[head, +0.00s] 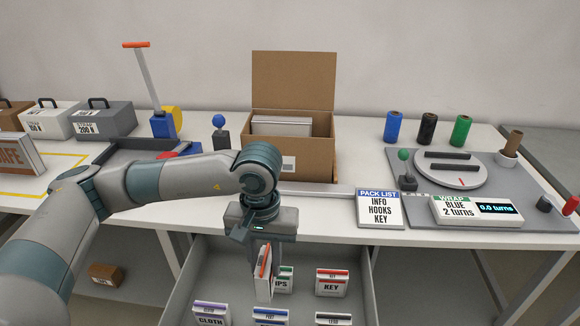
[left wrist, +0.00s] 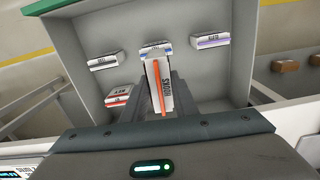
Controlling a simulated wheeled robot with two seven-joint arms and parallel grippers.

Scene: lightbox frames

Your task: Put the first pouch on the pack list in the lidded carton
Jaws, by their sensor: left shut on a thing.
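The pack list (head: 379,209) reads INFO, HOOKS, KEY from top to bottom. My left gripper (head: 262,243) points down over the open drawer, shut on a white pouch with an orange top edge (head: 263,272). In the left wrist view this pouch (left wrist: 167,90) reads HOOKS, and it sits between the fingers (left wrist: 162,95). The lidded carton (head: 318,155) stands on the table behind the arm, its lid (head: 294,80) raised; a white block-like item (head: 282,125) shows inside. I cannot make out a pouch marked INFO. My right gripper is out of view.
The drawer (head: 193,292) also holds pouches: red KEY (head: 332,285), a green one (head: 284,280) partly hidden, purple CLOTH (head: 211,314), a blue one (head: 270,316) and a dark one (head: 333,319). A turntable (head: 450,172) and the WRAP display (head: 477,210) stand at right.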

